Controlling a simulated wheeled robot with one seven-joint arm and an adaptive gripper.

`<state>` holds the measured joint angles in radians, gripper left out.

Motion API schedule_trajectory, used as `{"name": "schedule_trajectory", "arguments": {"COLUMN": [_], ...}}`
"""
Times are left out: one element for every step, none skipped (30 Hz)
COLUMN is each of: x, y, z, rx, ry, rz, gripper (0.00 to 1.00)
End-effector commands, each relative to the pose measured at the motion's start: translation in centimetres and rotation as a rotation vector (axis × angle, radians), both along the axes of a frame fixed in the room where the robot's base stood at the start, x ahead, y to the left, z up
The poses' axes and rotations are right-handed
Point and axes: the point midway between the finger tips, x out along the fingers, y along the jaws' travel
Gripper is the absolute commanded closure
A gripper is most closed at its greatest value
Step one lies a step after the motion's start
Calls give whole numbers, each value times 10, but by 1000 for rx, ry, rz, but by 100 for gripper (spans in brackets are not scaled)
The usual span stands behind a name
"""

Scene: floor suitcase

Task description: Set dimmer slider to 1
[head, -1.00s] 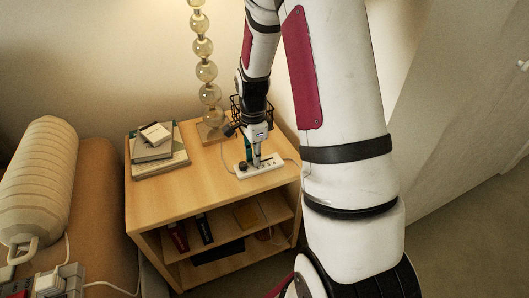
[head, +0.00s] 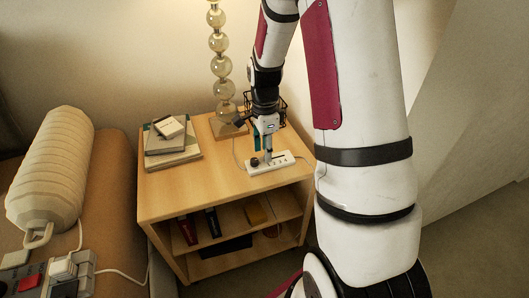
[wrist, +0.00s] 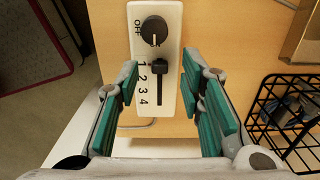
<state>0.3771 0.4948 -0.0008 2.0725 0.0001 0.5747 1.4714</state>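The white dimmer box (head: 284,160) lies on the wooden side table (head: 195,185). In the wrist view the box (wrist: 171,22) carries a round black knob (wrist: 154,30) near the word OFF. Below it is a black slider handle (wrist: 160,67) in a slot, level with the printed 1. The numbers 2, 3 and 4 run further down the slot. My gripper (wrist: 160,84) is over the box with its teal fingers apart, one on each side of the slider; neither visibly touches the handle. In the head view my gripper (head: 267,152) is above the box and partly hides it.
A lamp with a stacked-ball stem (head: 220,65) and a black wire basket (wrist: 285,118) stand close to my gripper. Books (head: 172,150) lie at the table's left. A beige cylindrical thing (head: 52,175) and another device (head: 60,275) are further left.

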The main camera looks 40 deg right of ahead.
Motion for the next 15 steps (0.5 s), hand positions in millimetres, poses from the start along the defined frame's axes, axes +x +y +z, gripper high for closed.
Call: {"name": "schedule_trajectory", "arguments": {"x": [1, 1, 2, 1, 2, 1, 2, 2, 1, 1, 1, 1, 1, 1, 1], "y": [0, 1, 0, 0, 0, 0, 0, 1, 1, 1, 1, 1, 1, 1, 1], "z": [11, 16, 25, 31, 38, 46, 52, 58, 65, 70, 76, 81, 85, 89, 93], "rx": [-2, -2, -2, -2, -2, -2, -2, -2, -1, -1, 0, -1, -1, 0, 0], "ry": [-6, -6, -7, -6, -7, -7, -7, -6, -5, -5, -5, -5, -4, -3, -3], "rz": [1, 1, 1, 0, 0, -1, 0, 0, 0, 0, 1, 1, 0, 0, 0], "gripper": [65, 65, 65, 65, 65, 65, 65, 65, 65, 65, 65, 65, 65, 65, 65]}}
